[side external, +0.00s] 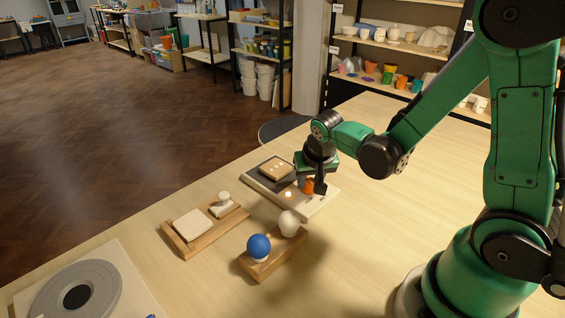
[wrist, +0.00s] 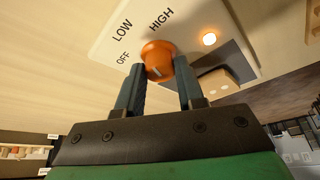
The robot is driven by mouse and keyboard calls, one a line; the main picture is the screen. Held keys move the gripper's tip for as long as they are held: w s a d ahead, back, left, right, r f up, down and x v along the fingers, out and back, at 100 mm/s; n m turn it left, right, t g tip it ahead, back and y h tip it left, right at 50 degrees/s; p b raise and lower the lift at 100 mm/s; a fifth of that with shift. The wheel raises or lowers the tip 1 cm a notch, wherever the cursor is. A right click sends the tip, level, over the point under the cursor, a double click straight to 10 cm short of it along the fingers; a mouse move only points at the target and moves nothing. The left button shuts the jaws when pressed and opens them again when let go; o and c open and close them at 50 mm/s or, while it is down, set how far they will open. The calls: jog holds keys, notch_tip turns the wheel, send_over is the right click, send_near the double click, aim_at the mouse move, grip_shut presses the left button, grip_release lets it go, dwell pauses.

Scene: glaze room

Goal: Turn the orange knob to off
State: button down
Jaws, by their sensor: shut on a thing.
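The orange knob (side external: 308,186) stands on the cream front panel (side external: 318,206) of a hot-plate device. In the wrist view the knob (wrist: 158,50) sits between both fingers of my gripper (wrist: 158,76), which is shut on it. The panel (wrist: 185,15) carries the words OFF, LOW and HIGH in an arc around the knob. A pale mark shows on the knob's near side, but I cannot tell which word it points to. A small lamp (wrist: 209,39) on the panel is lit orange. In the side view my gripper (side external: 313,185) reaches down onto the knob and partly hides it.
A tan block (side external: 277,171) with pale dots lies on the device's dark plate (side external: 257,176). Wooden trays with a white slab (side external: 192,224), a blue ball (side external: 259,246) and a white ball (side external: 289,223) stand nearby. A grey wheel (side external: 75,297) is at front left. The table behind my gripper is clear.

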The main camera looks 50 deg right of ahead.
jog(key=n+y, duration=0.1)
jog(key=n, duration=0.3)
jog(key=shift+d+t+y, duration=0.15)
jog(key=shift+t+y, duration=0.15)
jog(key=shift+y, duration=0.1)
jog(key=n+y, duration=0.1)
jog(key=n, duration=0.3)
jog(key=shift+d, duration=0.1)
jog(key=n+y, duration=0.2)
jog(key=n, duration=0.2)
jog(key=shift+d+n, duration=0.1)
jog(key=shift+n, duration=0.2)
jog(key=shift+n+g+y, duration=0.5)
jog(key=shift+n+y, duration=0.1)
jog(key=shift+n, duration=1.1)
jog(key=c, duration=0.5)
grip_release()
jog(key=shift+c, duration=0.2)
jog(key=shift+d, duration=0.1)
